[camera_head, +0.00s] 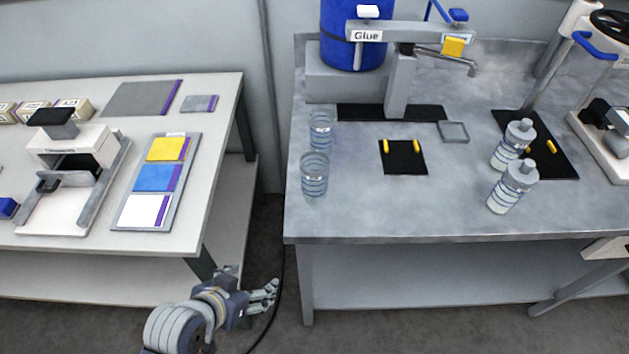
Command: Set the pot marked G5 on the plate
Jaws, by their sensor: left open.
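No G5 mark is readable on any vessel here. Two clear ringed cups, a far one (320,132) and a near one (314,176), stand upright at the left of the right-hand metal table. Two capped clear bottles, a far one (511,146) and a near one (512,188), stand at its right. A black square plate (403,160) with two yellow pegs lies between these pairs; I cannot tell whether it is the task's plate. My left gripper (270,291) is open and empty, low in front of the gap between the tables, apart from everything. My right gripper is not in view.
A blue drum (350,40) and a tap labelled Glue (460,60) stand at the back. A small grey square frame (453,131) lies near the plate. The left table (100,245) holds a press and colour cards. The metal table's front (400,215) is clear.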

